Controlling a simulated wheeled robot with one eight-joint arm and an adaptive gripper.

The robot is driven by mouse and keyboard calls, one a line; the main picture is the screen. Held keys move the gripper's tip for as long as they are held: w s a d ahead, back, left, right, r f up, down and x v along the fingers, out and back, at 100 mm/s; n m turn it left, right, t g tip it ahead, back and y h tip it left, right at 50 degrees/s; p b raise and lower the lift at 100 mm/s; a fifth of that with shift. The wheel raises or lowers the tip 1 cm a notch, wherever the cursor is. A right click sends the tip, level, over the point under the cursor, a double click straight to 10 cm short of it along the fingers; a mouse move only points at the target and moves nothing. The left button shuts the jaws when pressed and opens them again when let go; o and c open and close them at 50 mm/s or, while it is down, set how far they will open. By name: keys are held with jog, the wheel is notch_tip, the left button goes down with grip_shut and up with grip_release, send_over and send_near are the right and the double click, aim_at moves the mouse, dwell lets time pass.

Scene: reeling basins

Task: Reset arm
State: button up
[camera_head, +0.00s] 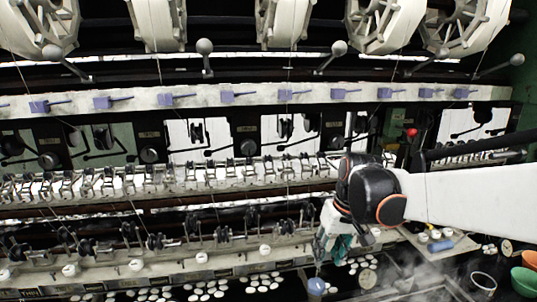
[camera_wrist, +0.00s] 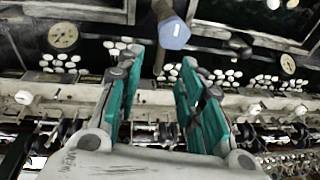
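My gripper (camera_head: 329,252) hangs low over the front of the reeling machine, right of centre in the head view. In the wrist view its two teal-padded fingers (camera_wrist: 162,62) stand apart with nothing between them. A blue-ended brown handle (camera_wrist: 173,34) lies just beyond the fingertips and apart from them. Its blue end (camera_head: 316,286) shows just below the gripper in the head view. My white arm comes in from the right. The far end of the handle is hard to make out.
White cocoons (camera_head: 262,283) float in dark basins along the front. A machine rail with white knobs (camera_head: 136,265) runs behind them. A red-knobbed lever (camera_head: 411,132) stands near my arm. Bowls (camera_head: 525,281) and a cup (camera_head: 483,283) are at the lower right, with steam nearby. Large reels hang above.

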jog(key=s+d+r+t, duration=0.1)
jog(key=s+d+t, duration=0.1)
jog(key=s, duration=0.8)
jog(key=s+d+r+m+t+h, duration=0.1)
jog(key=s+d+t, duration=0.2)
jog(key=s, duration=0.7)
jog(key=shift+h, duration=0.3)
